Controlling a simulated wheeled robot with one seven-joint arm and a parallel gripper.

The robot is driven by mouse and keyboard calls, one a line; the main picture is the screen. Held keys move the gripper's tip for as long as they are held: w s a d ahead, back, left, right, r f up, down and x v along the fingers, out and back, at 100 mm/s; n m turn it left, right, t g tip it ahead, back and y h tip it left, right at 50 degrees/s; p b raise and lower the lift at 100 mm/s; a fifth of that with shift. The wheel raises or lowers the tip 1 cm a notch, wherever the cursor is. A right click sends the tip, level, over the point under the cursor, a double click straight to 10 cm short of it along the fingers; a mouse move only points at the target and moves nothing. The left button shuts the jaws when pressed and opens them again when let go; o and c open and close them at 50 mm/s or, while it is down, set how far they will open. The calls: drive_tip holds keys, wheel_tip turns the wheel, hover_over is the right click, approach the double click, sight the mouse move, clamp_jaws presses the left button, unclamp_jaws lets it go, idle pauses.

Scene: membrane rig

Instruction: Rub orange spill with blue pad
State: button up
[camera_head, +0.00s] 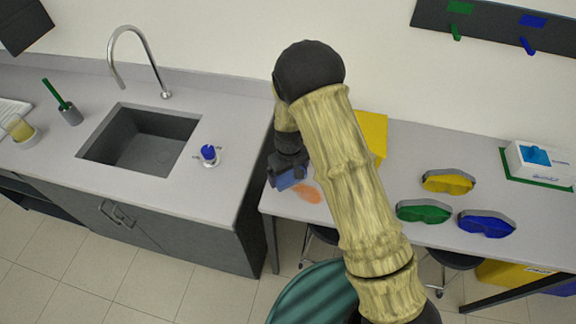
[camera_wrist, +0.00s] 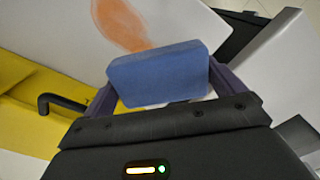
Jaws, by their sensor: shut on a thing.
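The blue pad (camera_wrist: 160,75) is held between the two fingers of my gripper (camera_wrist: 162,88) in the wrist view. In the head view my gripper (camera_head: 288,178) is at the left end of the right-hand bench, and a face of the blue pad (camera_head: 291,178) shows below it. The orange spill (camera_head: 307,192) is a smear on the bench top just right of the pad. In the wrist view the orange spill (camera_wrist: 122,22) lies beyond the pad's edge, partly covered by it. I cannot tell whether the pad touches the bench.
A yellow box-like thing (camera_head: 373,135) stands behind my arm. Yellow (camera_head: 448,181), green (camera_head: 424,211) and blue (camera_head: 487,223) goggles lie farther right on the bench (camera_head: 420,160). A gap separates it from the sink counter (camera_head: 215,185). A white box (camera_head: 540,160) sits at far right.

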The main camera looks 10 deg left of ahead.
drive_tip(key=shift+r, duration=0.6)
drive_tip(key=shift+s+a+r+p, duration=0.1)
drive_tip(key=shift+s+r+p, duration=0.2)
drive_tip(key=shift+r+p, duration=0.2)
drive_tip(key=shift+w+f, duration=0.1)
drive_tip(key=shift+w, duration=0.05)
